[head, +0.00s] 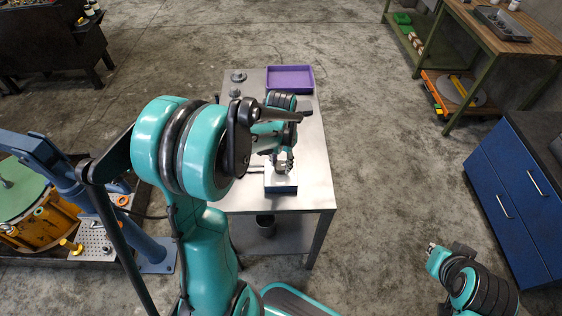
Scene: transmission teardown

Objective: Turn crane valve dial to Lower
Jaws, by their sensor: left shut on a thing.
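My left gripper (283,168) points down over the top of this box. It is shut on a small grey part there, which I take for the valve dial; the fingers mostly hide it, and its markings cannot be read. A blue crane (78,190) stands at the left, partly behind my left arm. My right gripper (433,249) is at the lower right, over the floor and away from the table; its fingers are too small to read.
The metal table (318,180) also holds a purple tray (290,79) at the back and small grey parts (238,76) at the back left. A blue cabinet (508,195) and a wooden workbench (500,45) stand at the right. The floor between is clear.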

